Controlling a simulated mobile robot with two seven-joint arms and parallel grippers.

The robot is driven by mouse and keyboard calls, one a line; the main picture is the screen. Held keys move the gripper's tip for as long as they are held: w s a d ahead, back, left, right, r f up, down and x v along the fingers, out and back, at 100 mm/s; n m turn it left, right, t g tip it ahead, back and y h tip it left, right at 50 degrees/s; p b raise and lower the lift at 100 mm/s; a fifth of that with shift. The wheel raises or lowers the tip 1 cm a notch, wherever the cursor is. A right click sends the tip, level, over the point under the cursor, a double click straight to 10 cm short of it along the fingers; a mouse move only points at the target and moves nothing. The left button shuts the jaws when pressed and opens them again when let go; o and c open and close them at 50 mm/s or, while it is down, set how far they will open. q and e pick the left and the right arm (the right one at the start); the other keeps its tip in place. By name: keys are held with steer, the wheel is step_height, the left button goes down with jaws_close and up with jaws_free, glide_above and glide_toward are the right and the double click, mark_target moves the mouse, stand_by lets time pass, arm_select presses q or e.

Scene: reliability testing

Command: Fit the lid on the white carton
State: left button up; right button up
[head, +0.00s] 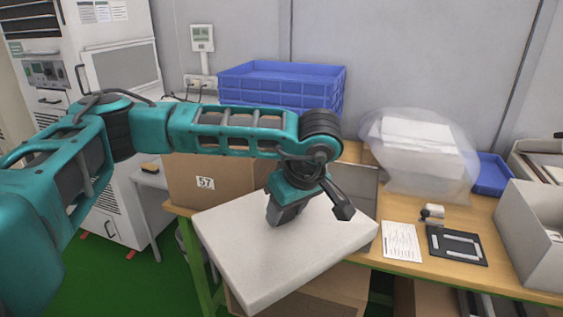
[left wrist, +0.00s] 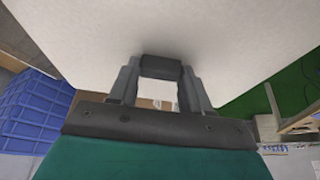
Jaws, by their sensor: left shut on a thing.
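A large white slab-like lid (head: 285,255) hangs tilted over the front edge of the workbench in the head view. It also fills the upper part of the left wrist view (left wrist: 160,25). My left gripper (head: 284,217) is on the lid's upper face and shut on it; the wrist view shows its fingers (left wrist: 160,88) against the lid, with the exact grip partly hidden. An open, pale box (head: 522,250), which may be the white carton, stands at the bench's right end with contents inside. My right gripper is not in view.
A brown box (head: 195,185) marked 57 stands left behind the lid. Blue crates (head: 285,75) are at the back. A clear bag with white contents (head: 420,145), a paper sheet (head: 401,241) and a black tray (head: 457,247) lie on the bench (head: 370,210).

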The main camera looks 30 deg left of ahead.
arm_select(q)
steer(key=s+d+f+m+t+h, duration=0.1)
steer(key=s+d+f+m+h, duration=0.1)
steer(key=f+m, duration=0.5)
steer(key=s+d+f+m+t+h, duration=0.1)
steer(key=s+d+f+m, duration=0.4)
steer(key=f, duration=0.5)
steer(key=shift+d+f+m+t+h, duration=0.35)
steer(key=shift+d+m+h, duration=0.45)
steer(key=shift+d+m, duration=0.3)
